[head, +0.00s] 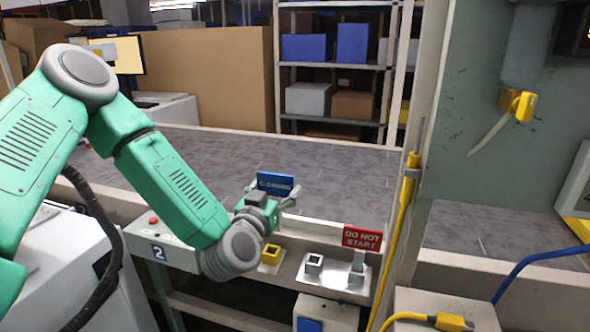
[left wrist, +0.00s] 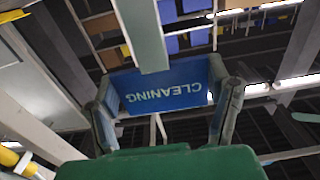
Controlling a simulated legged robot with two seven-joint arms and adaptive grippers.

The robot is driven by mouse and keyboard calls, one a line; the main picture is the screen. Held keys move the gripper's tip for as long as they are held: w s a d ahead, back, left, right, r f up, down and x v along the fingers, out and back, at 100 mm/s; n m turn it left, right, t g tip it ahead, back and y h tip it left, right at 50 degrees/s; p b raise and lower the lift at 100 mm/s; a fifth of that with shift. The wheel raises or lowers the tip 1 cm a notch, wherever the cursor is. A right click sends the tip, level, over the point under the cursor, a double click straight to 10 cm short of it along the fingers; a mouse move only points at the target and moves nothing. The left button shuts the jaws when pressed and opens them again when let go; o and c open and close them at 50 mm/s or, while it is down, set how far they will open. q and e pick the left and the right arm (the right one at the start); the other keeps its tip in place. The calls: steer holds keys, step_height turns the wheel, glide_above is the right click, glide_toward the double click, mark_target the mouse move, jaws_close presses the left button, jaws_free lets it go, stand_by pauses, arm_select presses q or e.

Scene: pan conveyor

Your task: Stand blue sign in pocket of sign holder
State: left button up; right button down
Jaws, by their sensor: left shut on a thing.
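The blue sign (head: 275,183), lettered CLEANING, is held up in my left gripper (head: 273,191) above the front rail. In the left wrist view the sign (left wrist: 160,88) sits between the two fingers, its lettering upside down in that view. The sign holder (head: 342,283) is a pale metal plate below and to the right of the sign. It has an empty square pocket (head: 313,261) on its left, and a red DO NOT START sign (head: 362,237) stands on its right. A separate yellow square socket (head: 271,253) lies below my gripper. My right gripper is not in view.
The grey conveyor surface (head: 340,185) behind is clear.

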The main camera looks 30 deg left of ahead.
arm_select(q)
steer(key=shift+s+a+r+p, duration=0.35)
steer(key=shift+a+p, duration=0.15)
steer(key=shift+a, duration=0.1)
steer(key=shift+a+f, duration=0.15)
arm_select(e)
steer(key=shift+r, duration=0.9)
arm_select(q)
steer(key=shift+f, duration=0.1)
step_height(320, 180, down, 6)
steer(key=b, duration=0.4)
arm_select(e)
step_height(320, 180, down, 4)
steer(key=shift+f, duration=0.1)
arm_select(q)
steer(key=shift+s+r, duration=0.1)
steer(key=shift+r, duration=0.1)
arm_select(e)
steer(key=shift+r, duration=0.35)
arm_select(q)
steer(key=shift+f+b, duration=1.35)
steer(key=shift+f, duration=0.85)
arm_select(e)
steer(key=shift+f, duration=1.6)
arm_select(q)
steer(key=o, duration=1.3)
steer(key=shift+c, duration=0.2)
